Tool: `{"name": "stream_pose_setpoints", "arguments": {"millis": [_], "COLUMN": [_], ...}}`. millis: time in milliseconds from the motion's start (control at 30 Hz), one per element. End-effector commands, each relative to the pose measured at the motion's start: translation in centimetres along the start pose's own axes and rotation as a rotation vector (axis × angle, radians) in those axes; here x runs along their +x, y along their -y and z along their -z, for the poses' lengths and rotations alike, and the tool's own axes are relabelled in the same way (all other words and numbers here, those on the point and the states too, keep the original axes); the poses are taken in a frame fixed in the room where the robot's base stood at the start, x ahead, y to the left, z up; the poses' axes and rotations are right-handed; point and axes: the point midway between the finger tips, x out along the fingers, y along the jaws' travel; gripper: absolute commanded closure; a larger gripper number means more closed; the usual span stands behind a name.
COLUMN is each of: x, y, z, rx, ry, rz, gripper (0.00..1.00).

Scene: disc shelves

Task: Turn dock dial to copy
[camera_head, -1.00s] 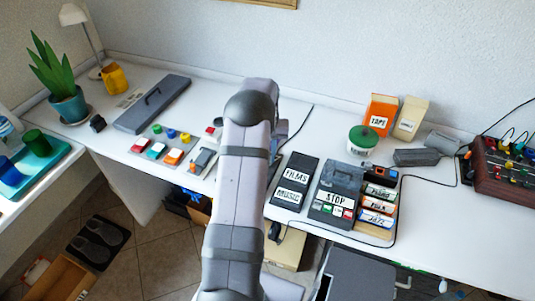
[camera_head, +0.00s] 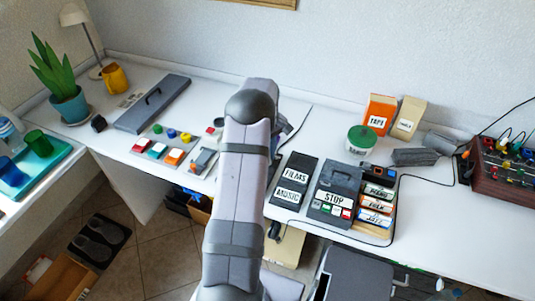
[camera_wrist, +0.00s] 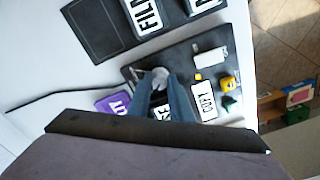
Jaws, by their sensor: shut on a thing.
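In the wrist view my gripper (camera_wrist: 160,88) has its blue-grey fingers shut on a pale grey dial knob (camera_wrist: 160,74) on the dark dock panel (camera_wrist: 178,62). A white COPY label (camera_wrist: 205,104) lies on the panel to the right of the fingers. Another white label (camera_wrist: 160,110), only partly readable, shows between the fingers. The dial's pointer is hidden, so I cannot tell which label it faces. A purple labelled piece (camera_wrist: 114,103) is left of the fingers. In the head view my arm hides the gripper and the dial.
FILMS and MUSIC holders (camera_head: 288,192) and a STOP-labelled deck (camera_head: 333,196) are right of my arm. Colored blocks and buttons (camera_head: 172,155) sit to the left. A green-lidded tub (camera_head: 361,140) and a TAPE box (camera_head: 379,114) stand behind. A dark cable (camera_wrist: 45,97) runs to the panel.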

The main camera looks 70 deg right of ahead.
Motion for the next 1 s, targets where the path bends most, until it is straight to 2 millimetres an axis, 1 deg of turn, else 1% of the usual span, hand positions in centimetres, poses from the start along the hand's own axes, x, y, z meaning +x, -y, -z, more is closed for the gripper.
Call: {"name": "stream_pose_setpoints", "arguments": {"millis": [500, 533, 567, 867, 1000], "x": [-0.15, -0.15, -0.14, -0.12, -0.81], "y": [-0.08, -0.08, -0.08, -0.03, -0.09], "z": [0.18, 0.18, 0.18, 0.09, 0.14], "rx": [-0.025, -0.025, -0.025, -0.025, -0.024], "ry": [-0.005, -0.005, -0.005, -0.003, -0.004], "rz": [-0.003, -0.003, -0.003, -0.001, -0.003], "gripper": [1.0, 0.76, 0.73, 0.73, 0.73]}}
